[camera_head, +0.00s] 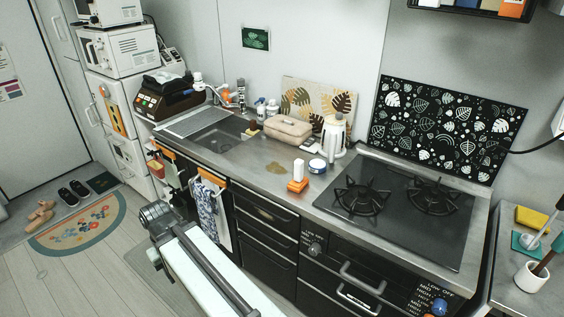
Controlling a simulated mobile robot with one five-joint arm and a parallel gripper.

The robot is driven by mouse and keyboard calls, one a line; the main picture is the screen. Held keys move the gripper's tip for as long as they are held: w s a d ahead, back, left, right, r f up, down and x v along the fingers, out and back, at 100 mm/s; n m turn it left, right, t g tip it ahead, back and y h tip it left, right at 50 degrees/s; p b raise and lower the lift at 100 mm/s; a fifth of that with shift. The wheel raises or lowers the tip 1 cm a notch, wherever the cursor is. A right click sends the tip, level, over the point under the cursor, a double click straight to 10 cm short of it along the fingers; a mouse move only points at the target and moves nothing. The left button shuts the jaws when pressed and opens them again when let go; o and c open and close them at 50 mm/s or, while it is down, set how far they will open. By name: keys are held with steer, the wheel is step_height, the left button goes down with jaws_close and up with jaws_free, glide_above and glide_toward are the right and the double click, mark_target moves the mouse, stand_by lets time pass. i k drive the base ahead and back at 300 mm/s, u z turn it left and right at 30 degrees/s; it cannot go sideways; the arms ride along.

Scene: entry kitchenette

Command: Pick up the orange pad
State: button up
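An orange pad (297,186) lies on the grey counter near its front edge, just left of the stove. A small white block (299,169) stands upright on or right against it; I cannot tell which. My arm reaches in from the bottom of the view, in front of the cabinets, well below and left of the pad. My gripper cannot be made out in this view.
The gas stove (395,205) stands right of the pad. A white kettle (334,134) and a round tub (317,166) stand behind it. A beige case (287,130) and the sink (218,135) are further left. Bare counter (250,170) lies left of the pad.

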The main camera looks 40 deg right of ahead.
mark_target(298, 182)
steer(key=z, duration=0.1)
steer(key=i, duration=1.15)
steer(key=z, duration=0.2)
